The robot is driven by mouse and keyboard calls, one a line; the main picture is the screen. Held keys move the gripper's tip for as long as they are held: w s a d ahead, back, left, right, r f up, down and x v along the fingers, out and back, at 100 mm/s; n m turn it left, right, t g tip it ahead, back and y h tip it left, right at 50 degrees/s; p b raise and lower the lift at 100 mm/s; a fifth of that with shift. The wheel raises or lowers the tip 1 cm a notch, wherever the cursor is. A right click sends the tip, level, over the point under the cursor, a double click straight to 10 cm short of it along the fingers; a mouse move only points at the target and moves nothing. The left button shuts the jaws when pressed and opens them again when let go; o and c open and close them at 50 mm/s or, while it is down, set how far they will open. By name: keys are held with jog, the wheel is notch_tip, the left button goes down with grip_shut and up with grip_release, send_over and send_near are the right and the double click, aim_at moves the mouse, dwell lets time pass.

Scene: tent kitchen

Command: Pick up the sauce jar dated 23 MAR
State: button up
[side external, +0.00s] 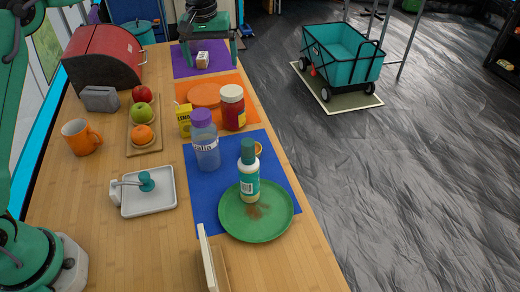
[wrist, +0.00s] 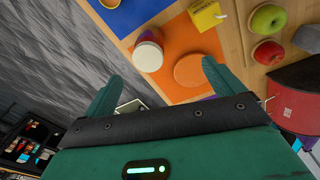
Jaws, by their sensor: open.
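The sauce jar (side external: 232,108), red with a cream lid, stands upright on the orange mat (side external: 240,84) in the side view. In the wrist view the jar (wrist: 148,56) shows lid-on beside a round orange disc (wrist: 190,70). The date on its label cannot be read. My green gripper (side external: 211,64) is at the top of the side view, fingers down over the purple mat, behind the jar in that picture. Its fingers (wrist: 160,68) are wide apart and empty in the wrist view, not touching the jar.
A yellow carton (side external: 184,121) and a purple-capped bottle (side external: 205,140) stand close to the jar. A small box (side external: 202,60) sits on the purple mat. A green-capped bottle (side external: 249,173) stands on a green plate (side external: 232,222). A fruit board (side external: 130,130) lies left.

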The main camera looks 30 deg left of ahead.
jog(key=n+g, duration=0.1)
send_over(231, 91)
jog(key=f, duration=0.7)
jog(key=shift+w+f, duration=0.2)
jog(key=shift+f, duration=1.35)
jog(key=shift+s+f, duration=0.1)
jog(key=shift+f, duration=2.5)
